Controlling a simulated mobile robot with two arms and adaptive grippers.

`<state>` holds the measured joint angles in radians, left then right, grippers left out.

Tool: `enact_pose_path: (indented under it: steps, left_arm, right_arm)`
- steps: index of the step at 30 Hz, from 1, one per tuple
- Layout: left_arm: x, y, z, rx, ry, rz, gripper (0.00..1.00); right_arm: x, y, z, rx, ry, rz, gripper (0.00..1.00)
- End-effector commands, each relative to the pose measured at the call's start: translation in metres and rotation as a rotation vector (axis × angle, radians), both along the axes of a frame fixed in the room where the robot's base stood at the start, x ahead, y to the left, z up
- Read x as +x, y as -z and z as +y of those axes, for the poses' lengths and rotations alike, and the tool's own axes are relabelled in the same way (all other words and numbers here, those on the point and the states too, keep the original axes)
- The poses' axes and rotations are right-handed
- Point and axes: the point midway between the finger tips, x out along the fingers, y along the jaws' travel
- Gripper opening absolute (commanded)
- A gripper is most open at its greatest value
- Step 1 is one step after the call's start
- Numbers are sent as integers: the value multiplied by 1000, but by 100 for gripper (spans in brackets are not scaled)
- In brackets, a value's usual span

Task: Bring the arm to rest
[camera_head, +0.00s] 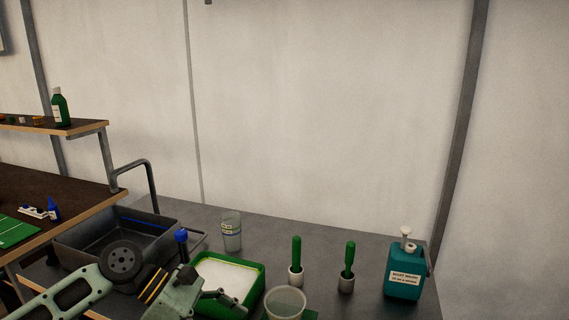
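My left gripper (232,302) is at the bottom of the head view, on an arm that comes in from the left. It is in front of a green tray (263,276) with a white pad or filling and overlaps its near side. Whether it touches the tray, and whether its fingers are open or shut, I cannot tell. I see nothing clearly held in it. My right gripper is not in view.
A grey sink (75,240) with a tap (152,180) is at left. A clear cup (231,232) stands behind the tray. A clear tub (286,302), two green-handled tools (297,250) (348,262) in holders and a teal pump bottle (404,275) stand rightward.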

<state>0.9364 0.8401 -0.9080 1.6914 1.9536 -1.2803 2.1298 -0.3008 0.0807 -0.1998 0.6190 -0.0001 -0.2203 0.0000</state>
Motion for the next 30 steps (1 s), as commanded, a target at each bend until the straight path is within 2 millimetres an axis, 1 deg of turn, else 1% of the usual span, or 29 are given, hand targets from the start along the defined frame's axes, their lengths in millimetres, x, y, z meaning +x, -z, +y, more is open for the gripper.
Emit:
enact_pose_path:
  steps: [1,2,8,13,17,20,24,27,30]
  left_arm:
    - [-6,8,-5,3,29,-17,89]
    - [-8,12,-6,7,45,-33,89]
    - [-23,38,-19,29,159,-152,89]
    - [-42,66,-32,47,290,-293,89]
    - [-58,89,-44,60,407,-436,89]
    - [-74,111,-54,73,516,-579,89]
    - [-98,141,-66,119,686,-840,89]
    - [-110,158,-64,188,792,-1012,89]
    - [-122,172,-52,290,891,-1147,89]
  right_arm:
    - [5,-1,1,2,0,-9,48]
    - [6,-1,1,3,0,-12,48]
    - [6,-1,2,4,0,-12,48]
    - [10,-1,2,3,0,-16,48]
    - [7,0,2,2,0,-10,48]
    - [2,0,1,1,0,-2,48]
    - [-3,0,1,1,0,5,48]
    - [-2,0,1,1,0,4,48]
    - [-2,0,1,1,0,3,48]
